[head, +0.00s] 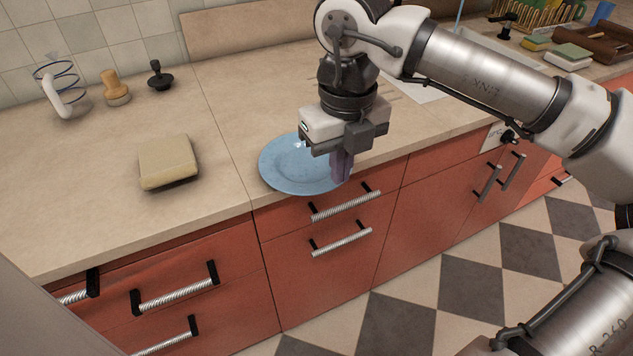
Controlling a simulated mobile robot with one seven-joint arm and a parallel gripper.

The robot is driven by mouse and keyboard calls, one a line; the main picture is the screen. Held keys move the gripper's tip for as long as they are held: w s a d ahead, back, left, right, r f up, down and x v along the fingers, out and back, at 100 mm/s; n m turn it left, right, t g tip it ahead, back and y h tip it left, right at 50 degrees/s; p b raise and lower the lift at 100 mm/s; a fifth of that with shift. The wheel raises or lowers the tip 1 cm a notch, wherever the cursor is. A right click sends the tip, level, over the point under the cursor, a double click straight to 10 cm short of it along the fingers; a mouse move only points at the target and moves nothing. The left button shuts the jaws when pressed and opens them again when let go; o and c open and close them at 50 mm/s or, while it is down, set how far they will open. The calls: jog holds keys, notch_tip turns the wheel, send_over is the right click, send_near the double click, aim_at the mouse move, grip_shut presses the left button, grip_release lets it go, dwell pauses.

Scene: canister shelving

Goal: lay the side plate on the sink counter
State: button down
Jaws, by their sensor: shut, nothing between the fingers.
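A blue side plate (290,171) lies flat on the beige counter (223,105), close to its front edge. My gripper (342,172) points down over the right side of the plate, its fingers shut with nothing between them. The fingers and gripper body hide the plate's right part, so I cannot tell whether the fingertips touch it. The sink area (490,45) shows partly at the back right, behind my arm.
A beige block-like item (167,162) lies left of the plate. Sponges (568,56) and a dish rack (540,14) sit far right. Red drawers front the counter.

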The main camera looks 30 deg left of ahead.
aim_at(320, 185)
notch_tip(320, 185, down, 10)
jog(key=w+a+p, duration=0.2)
jog(key=p, duration=0.1)
jog(key=shift+w+a+p, duration=0.3)
jog(key=shift+a+p, duration=0.05)
jog(key=shift+a, duration=0.05)
jog(key=shift+a, duration=0.1)
jog(key=shift+w+a+f+b, duration=0.15)
jog(key=shift+w+a+b, duration=0.75)
jog(key=shift+a+b, duration=0.25)
jog(key=shift+w+r, duration=0.1)
jog(key=shift+r, duration=0.1)
